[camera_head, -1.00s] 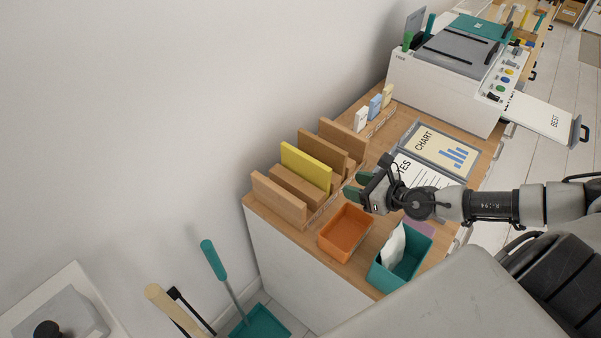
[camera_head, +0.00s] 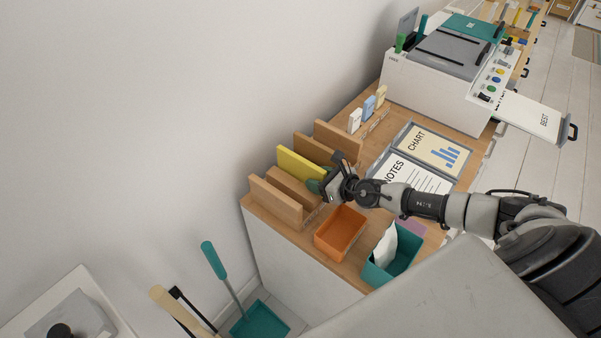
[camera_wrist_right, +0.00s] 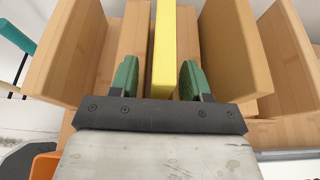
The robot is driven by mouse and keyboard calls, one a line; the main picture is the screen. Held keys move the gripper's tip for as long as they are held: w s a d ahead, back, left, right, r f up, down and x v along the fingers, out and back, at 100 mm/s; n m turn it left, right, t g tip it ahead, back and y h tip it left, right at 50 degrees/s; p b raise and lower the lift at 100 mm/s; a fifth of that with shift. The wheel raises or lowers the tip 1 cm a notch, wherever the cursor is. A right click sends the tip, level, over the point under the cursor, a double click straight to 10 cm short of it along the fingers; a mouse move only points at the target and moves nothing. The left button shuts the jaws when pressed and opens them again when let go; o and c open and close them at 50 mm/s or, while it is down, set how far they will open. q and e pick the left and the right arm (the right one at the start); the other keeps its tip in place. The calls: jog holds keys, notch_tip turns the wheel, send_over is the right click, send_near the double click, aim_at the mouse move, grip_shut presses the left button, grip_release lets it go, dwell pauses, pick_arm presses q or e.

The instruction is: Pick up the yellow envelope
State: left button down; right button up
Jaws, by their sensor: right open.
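The yellow envelope (camera_head: 300,163) stands upright in a slot of the wooden rack (camera_head: 275,201) against the wall, between brown dividers. In the right wrist view the yellow envelope (camera_wrist_right: 164,50) shows edge-on, running up the middle of the picture. My right gripper (camera_head: 318,184) is at the front edge of the envelope. In the right wrist view its green fingertips (camera_wrist_right: 158,78) are open, one on each side of the envelope, with a gap on both sides. My left gripper is not in view.
An orange bin (camera_head: 340,234) and a teal bin (camera_head: 392,250) with white paper stand at the desk's front end. A tray with notes (camera_head: 410,178) and a chart (camera_head: 432,150) lies right of the rack. A printer (camera_head: 435,80) stands behind.

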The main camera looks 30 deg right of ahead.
grip_shut()
